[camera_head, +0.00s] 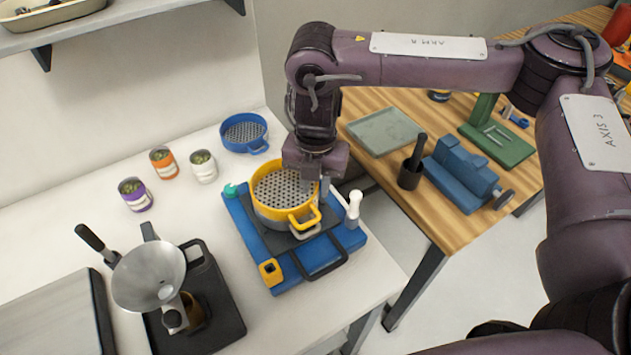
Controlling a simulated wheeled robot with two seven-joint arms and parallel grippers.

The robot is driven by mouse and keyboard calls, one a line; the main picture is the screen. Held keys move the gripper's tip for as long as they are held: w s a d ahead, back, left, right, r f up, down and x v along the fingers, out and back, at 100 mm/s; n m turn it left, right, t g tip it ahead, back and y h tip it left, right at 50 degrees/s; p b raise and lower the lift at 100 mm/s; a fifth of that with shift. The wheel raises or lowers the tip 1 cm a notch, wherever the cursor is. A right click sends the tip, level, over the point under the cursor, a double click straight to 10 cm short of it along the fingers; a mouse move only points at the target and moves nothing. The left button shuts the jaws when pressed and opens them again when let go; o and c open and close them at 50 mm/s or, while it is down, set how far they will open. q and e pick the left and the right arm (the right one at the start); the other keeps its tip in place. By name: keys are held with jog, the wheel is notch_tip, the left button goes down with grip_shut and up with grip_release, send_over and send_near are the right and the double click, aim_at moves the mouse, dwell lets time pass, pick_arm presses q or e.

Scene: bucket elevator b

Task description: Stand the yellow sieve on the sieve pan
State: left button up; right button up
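The yellow sieve (259,206), with a perforated grey floor and a yellow loop handle at its front right, is upright over the grey sieve pan (272,222). Only a strip of the pan's wall and its grey handle show below it; I cannot tell whether the two touch fully. The pan is on a blue base (346,244) with a dark plate. My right gripper (322,186) points down at the sieve's back right rim. One finger shows just outside the rim; the other is not clear, so its grip is hidden. My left gripper is out of view.
A blue sieve (244,132) lies behind on the white table. Purple (135,195), orange (163,162) and white (203,166) cans stand to the left. A metal funnel (149,276) stands front left. A white-knobbed lever (353,208) is close right of the sieve.

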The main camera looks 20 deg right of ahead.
notch_tip(320, 180, up, 13)
jog(key=shift+r, duration=0.15)
dwell(0.4)
dwell(0.5)
